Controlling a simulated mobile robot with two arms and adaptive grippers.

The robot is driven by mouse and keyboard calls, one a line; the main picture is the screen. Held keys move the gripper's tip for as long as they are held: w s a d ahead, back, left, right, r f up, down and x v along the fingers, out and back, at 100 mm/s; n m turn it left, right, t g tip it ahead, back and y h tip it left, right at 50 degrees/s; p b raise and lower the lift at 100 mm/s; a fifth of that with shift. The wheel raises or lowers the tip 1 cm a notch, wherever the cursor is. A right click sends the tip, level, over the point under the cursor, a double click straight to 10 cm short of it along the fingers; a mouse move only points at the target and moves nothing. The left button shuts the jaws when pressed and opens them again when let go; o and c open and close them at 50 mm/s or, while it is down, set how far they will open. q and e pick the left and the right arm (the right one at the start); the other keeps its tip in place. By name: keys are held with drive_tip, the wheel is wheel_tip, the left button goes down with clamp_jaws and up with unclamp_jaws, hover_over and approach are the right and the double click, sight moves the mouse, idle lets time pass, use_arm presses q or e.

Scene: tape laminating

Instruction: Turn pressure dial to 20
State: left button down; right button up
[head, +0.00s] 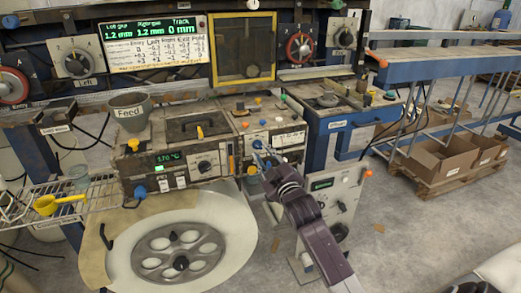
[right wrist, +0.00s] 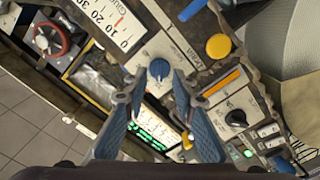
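The pressure dial looks to be the blue knob (right wrist: 158,69) on a white plate, which shows between my fingertips in the right wrist view. My right gripper (right wrist: 158,84) is open, with one finger on each side of the knob and a gap visible on both sides; contact cannot be made out. In the head view the right gripper (head: 265,156) is at the front of the middle machine panel. A white gauge (right wrist: 104,24) marked 0, 10, 20, 30 lies beside the knob, with a red mark near its far edge. My left gripper is not in view.
A yellow-orange button (right wrist: 218,46) and a black knob (right wrist: 236,118) are close to the gripper. The heater box (head: 175,155) with a green display stands to the left. A large white reel (head: 180,245) sits below it. A yellow-framed window (head: 242,48) is behind.

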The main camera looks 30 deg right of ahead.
sight(258, 146)
drive_tip(key=shift+x, duration=1.4)
clamp_jaws()
